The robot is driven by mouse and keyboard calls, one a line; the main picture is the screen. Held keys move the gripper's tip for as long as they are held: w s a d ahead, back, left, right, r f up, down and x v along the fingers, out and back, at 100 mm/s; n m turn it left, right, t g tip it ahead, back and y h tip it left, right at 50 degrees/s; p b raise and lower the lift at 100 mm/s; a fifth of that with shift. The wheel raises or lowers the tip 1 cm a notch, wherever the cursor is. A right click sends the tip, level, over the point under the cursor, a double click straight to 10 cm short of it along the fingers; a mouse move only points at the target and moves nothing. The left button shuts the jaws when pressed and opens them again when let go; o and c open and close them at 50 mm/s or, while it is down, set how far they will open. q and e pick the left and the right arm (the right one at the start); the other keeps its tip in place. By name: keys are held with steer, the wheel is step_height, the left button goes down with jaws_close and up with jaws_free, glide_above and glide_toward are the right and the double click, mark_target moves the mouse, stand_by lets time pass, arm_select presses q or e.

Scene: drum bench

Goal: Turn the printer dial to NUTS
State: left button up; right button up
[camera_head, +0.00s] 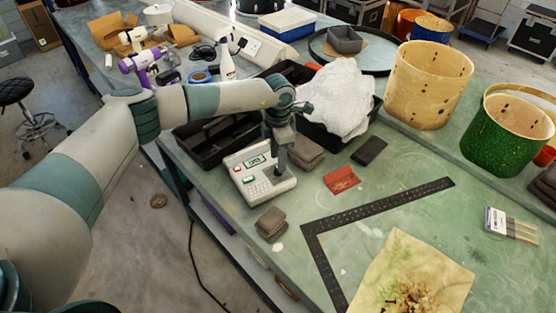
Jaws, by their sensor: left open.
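The printer (260,186) is a pale box with a small green display, a keypad and red and green buttons. It sits on the green bench near its left edge. My left gripper (279,167) points down over the printer's right side, with its fingertips at or just above the top face. The left gripper is open. The dial cannot be made out; the gripper covers that part of the printer. I cannot tell whether the fingers touch anything. My right gripper is not in view.
Grey pads (271,223) lie in front of the printer, and more (308,154) lie behind it. A red sheet (341,180), a dark block (369,150) and a black steel square (385,207) lie to the right. Black trays (212,147) and white cloth (338,97) stand behind.

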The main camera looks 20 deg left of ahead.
arm_select(q)
steer(key=shift+f+p, duration=0.5)
steer(key=shift+f, duration=1.35)
jaws_close()
